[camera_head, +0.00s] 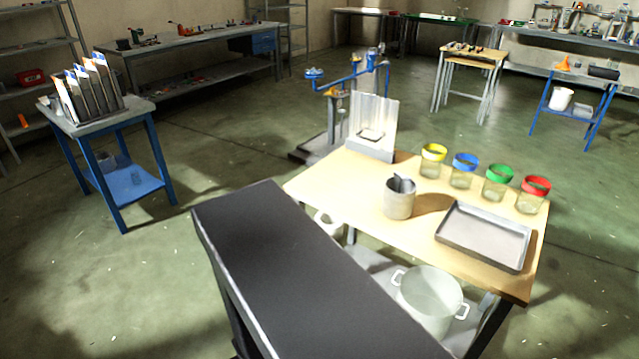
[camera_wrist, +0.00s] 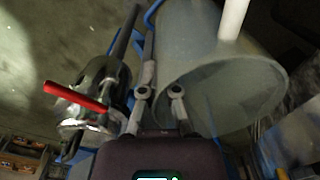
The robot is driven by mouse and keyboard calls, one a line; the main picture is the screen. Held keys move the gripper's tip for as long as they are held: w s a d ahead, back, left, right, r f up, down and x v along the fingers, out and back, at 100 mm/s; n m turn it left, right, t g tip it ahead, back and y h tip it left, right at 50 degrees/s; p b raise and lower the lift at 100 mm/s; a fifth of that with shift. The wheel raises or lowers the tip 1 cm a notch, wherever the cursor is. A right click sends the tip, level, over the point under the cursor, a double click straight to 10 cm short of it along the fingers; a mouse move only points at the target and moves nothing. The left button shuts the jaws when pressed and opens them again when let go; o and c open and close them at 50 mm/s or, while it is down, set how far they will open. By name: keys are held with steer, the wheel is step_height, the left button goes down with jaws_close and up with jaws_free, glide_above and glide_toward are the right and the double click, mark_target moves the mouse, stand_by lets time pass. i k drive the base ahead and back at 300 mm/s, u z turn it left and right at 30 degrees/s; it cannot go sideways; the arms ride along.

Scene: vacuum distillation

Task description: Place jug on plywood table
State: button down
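The plywood table (camera_head: 345,182) stands right of centre in the head view, with a pale wooden top. In the wrist view a large grey, translucent, round vessel (camera_wrist: 205,50), which I take to be the jug, lies tilted with its open mouth toward the camera. My gripper (camera_wrist: 160,90) shows at its left edge. The fingers are close together, seemingly with the vessel's wall between them; the right fingertip is hidden. A white rod-like part (camera_wrist: 233,18) shows at the vessel's top. The head view does not show my gripper or this vessel.
On the tabletop are a grey metal container (camera_head: 398,203), a metal tray (camera_head: 485,237), several jars with coloured rims (camera_head: 497,184) and a clear-walled instrument (camera_head: 372,130). The left-front part is bare. A pot (camera_head: 432,298) stands below. The wrist view shows metal equipment with a red handle (camera_wrist: 76,96).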

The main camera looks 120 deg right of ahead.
mark_target(426, 213)
steer(key=u, duration=0.15)
steer(key=k, duration=0.45)
steer(key=z, duration=1.15)
steer(key=i, duration=0.8)
steer(key=z, duration=0.65)
